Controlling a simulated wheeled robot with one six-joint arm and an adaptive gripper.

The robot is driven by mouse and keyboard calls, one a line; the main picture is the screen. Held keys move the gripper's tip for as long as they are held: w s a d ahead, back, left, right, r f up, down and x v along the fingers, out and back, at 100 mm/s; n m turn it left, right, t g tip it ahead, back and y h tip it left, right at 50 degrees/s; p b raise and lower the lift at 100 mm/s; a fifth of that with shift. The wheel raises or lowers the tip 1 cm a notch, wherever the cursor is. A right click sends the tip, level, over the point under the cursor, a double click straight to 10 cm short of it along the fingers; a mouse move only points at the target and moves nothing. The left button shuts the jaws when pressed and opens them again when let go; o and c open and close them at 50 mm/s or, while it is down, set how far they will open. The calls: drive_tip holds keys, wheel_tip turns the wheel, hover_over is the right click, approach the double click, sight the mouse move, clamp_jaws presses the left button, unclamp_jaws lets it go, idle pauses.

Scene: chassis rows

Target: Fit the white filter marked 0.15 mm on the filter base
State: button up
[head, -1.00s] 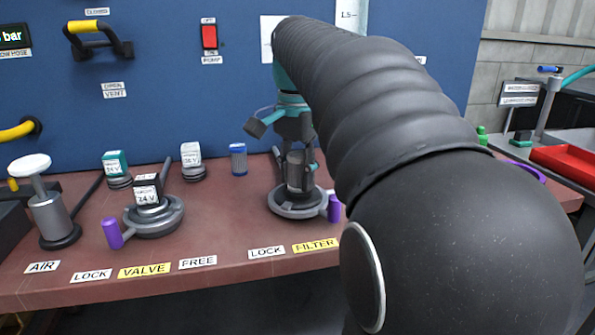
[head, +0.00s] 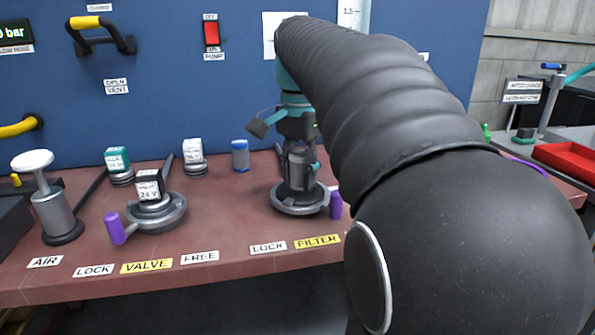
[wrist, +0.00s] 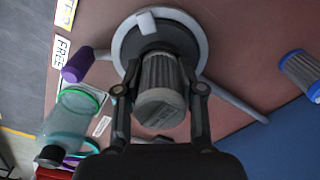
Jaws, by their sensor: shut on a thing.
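The marking on the cap is too small to read. The filter is upright over the dark middle of the filter base (wrist: 125,45), a round grey ring with a purple handle (wrist: 76,65). In the head view my gripper (head: 298,150) points down with the filter (head: 297,172) right above the filter base (head: 298,210). I cannot tell whether the filter's lower end is fully seated.
A blue-capped filter (head: 240,156) stands to the left behind the base; it also shows in the wrist view (wrist: 302,72). The valve base (head: 165,215) holds a black 24 V block. A clear green-rimmed bowl (wrist: 75,115) is near the purple handle. The blue panel (head: 200,100) rises behind.

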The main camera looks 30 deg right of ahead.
drive_tip(key=o, duration=1.2)
drive_tip(key=shift+f, duration=0.5)
drive_tip(key=shift+r, duration=0.1)
wheel_tip(320, 180, up, 12)
